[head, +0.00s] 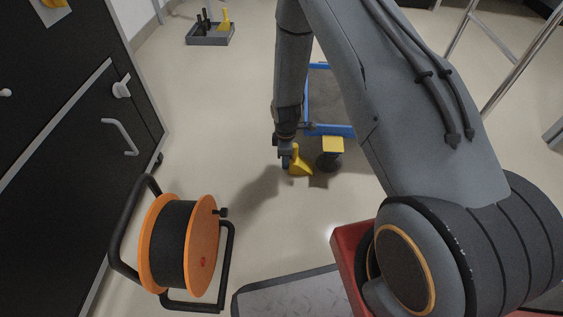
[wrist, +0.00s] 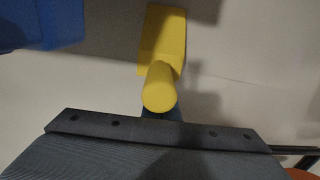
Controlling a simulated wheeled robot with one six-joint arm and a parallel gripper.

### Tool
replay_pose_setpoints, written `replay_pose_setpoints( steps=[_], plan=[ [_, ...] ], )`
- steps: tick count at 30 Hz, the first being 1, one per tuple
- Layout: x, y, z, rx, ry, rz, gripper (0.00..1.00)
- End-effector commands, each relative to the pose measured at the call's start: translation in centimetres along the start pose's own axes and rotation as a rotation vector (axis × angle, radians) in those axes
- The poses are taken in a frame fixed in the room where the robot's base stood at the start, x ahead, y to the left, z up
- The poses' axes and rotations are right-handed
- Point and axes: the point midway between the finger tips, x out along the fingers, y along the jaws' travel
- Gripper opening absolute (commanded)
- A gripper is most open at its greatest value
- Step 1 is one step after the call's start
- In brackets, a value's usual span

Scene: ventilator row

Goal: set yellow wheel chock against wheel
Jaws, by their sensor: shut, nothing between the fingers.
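The yellow wheel chock (head: 301,166) stands on the floor, with its post-like handle up, just left of a dark caster wheel (head: 330,160) under a yellow cap. A small gap seems to separate chock and wheel. In the wrist view the chock (wrist: 166,40) shows from above, its round handle toward me. My gripper (head: 286,160) is low beside the handle, on its left in the head view. It is shut with nothing held. Its fingertips are mostly hidden behind the handle in the wrist view, so contact cannot be told.
The wheel belongs to a blue-framed cart (head: 331,130). An orange cable reel (head: 205,250) stands at the lower left, near a black cabinet (head: 60,180). A grey tray (head: 210,41) with black and yellow pieces lies at the back. Floor between tray and chock is clear.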

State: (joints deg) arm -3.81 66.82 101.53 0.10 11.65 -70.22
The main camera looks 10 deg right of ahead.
Motion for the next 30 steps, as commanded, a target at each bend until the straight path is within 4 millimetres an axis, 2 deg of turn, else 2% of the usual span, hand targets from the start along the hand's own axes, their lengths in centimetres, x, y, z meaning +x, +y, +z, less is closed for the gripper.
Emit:
replay_pose_setpoints(
  steps=[8, 18, 30],
  plan=[
    [-0.1, 0.0, 0.2, 0.001, 0.000, 0.000, 0.00],
    [-0.1, 0.0, 2.9, 0.001, 0.000, 0.000, 0.00],
    [0.0, 0.0, 2.6, 0.000, 0.000, 0.000, 0.00]
  ],
)
